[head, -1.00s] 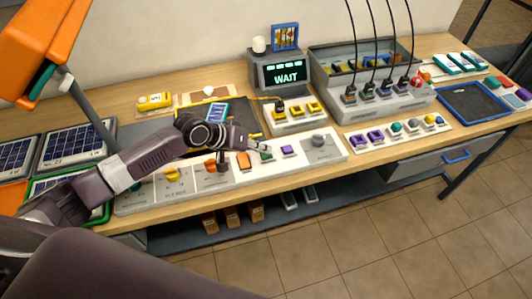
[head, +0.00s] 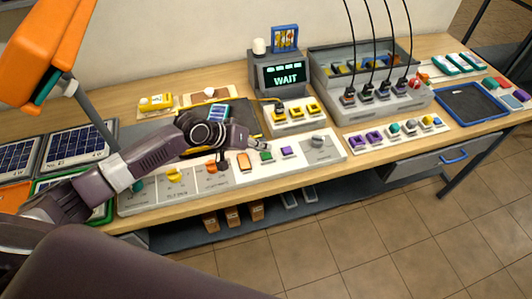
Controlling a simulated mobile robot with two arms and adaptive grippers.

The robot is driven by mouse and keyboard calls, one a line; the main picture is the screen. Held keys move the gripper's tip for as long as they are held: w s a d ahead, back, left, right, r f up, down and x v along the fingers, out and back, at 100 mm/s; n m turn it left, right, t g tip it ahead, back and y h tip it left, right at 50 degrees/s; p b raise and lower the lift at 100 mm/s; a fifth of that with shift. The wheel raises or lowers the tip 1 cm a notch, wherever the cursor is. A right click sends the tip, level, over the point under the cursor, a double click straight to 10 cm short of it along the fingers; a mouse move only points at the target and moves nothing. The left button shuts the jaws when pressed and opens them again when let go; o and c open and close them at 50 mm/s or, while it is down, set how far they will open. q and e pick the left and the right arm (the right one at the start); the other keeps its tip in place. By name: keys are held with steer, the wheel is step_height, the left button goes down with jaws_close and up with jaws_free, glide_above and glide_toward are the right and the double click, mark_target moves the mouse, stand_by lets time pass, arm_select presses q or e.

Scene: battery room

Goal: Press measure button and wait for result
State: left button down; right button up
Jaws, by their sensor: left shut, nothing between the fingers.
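The tester (head: 281,75) at the back of the bench has a dark screen reading "WAIT" in light green letters. A long pale control panel (head: 322,150) runs along the bench front. It carries an orange button (head: 243,160), a green button (head: 266,156), a purple button (head: 287,151) and a grey knob (head: 318,139). None has a label I can read as "measure". My left gripper (head: 268,142) is shut and empty. It is just above and behind the green button, which shows clear of it. My right gripper is not in view.
A grey box (head: 412,103) with several cabled plugs stands right of the tester. Yellow pieces sit in a white holder (head: 292,123). A blue-rimmed tray (head: 471,103) lies at the right. Solar panels (head: 74,147) lie at the left, beneath an orange lamp (head: 42,48).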

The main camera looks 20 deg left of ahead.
mark_target(264, 155)
arm_select(q)
step_height(264, 155, up, 5)
steer(key=p, duration=0.5)
steer(key=shift+r, duration=0.1)
stand_by(0.7)
